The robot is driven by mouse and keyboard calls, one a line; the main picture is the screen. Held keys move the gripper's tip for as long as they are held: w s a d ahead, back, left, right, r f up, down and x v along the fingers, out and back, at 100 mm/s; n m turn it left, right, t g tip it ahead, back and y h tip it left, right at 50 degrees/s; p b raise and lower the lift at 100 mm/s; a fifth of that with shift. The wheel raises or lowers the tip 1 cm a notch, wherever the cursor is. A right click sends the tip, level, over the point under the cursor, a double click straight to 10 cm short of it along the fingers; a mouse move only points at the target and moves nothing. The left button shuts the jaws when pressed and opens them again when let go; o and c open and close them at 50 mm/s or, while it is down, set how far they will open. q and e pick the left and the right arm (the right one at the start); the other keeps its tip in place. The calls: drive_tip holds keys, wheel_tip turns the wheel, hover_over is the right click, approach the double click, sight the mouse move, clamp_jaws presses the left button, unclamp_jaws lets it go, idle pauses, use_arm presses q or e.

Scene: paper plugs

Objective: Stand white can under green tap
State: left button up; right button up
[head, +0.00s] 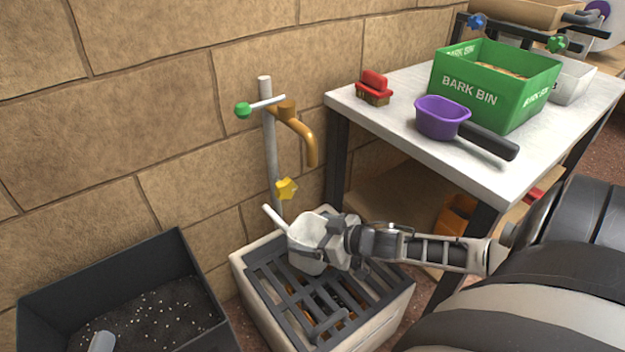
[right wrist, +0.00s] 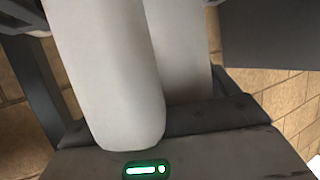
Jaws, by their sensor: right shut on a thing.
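The white can (head: 306,258), with a thin spout pointing up to the left, is at the slatted drain box (head: 252,292). My right gripper (head: 338,242) is shut on its right side. I cannot tell whether the can's base touches the grate. The can looks roughly upright. The tap with the green knob (head: 243,110) is on a grey pipe behind the box, and its brown spout (head: 308,145) hangs above and slightly right of the can. My left gripper is not in view.
A yellow star-shaped knob (head: 287,188) sits lower on the pipe, close above the can. A dark bin (head: 190,262) of soil stands at left. A white table (head: 395,118) at right carries a green bark bin (head: 480,92), a purple pan (head: 440,120) and a red brush (head: 374,84).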

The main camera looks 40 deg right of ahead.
drive_tip(key=o, duration=0.9)
drive_tip(key=shift+f, duration=0.1)
drive_tip(key=shift+s+r, duration=0.1)
drive_tip(key=shift+r, duration=0.1)
use_arm(q)
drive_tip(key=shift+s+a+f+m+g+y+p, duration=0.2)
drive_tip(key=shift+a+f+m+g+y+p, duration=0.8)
drive_tip(key=shift+p, duration=2.1)
use_arm(e)
drive_tip(key=shift+v, duration=5.9)
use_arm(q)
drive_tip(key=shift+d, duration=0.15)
